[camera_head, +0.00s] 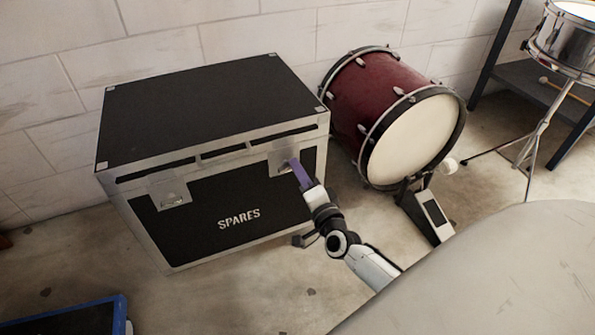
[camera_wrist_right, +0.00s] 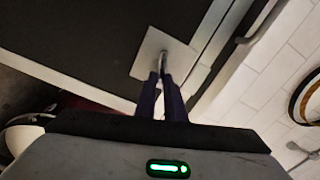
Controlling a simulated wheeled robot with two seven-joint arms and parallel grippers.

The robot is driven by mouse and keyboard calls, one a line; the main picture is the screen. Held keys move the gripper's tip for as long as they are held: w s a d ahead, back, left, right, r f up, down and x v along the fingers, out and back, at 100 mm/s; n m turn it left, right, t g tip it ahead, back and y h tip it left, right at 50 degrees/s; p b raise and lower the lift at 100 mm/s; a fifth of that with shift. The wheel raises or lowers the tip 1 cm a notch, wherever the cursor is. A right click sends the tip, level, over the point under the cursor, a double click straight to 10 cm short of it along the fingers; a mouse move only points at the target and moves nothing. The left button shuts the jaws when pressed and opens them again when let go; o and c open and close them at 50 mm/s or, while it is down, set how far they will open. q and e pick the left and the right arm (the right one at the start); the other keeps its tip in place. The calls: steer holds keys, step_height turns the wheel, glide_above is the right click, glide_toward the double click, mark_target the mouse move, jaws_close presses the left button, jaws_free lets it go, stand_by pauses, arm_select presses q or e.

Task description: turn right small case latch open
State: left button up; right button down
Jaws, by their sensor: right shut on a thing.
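The black case (camera_head: 210,110) marked SPARES stands against the wall with its lid down. Its right latch (camera_head: 285,168) is a metal plate on the front face, partly hidden by my right gripper (camera_head: 295,164). In the right wrist view the latch plate (camera_wrist_right: 162,54) carries a small metal turn piece at the fingertips. The purple fingers of my right gripper (camera_wrist_right: 160,80) are shut on that turn piece. The left latch (camera_head: 172,195) shows clear on the front face. My left gripper is not in view.
A dark red bass drum (camera_head: 375,105) with a pedal (camera_head: 432,212) stands right of the case. A snare drum (camera_head: 565,40) on a stand is at the far right. A blue-edged dark object (camera_head: 85,318) lies at bottom left. Bare floor lies before the case.

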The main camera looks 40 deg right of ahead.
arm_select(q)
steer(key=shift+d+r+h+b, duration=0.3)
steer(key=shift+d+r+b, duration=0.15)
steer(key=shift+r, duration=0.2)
arm_select(e)
steer(key=m, duration=0.3)
steer(key=shift+f+m, duration=0.3)
steer(key=shift+f, duration=0.05)
steer(key=c, duration=1.8)
jaws_free()
steer(key=shift+c, duration=0.2)
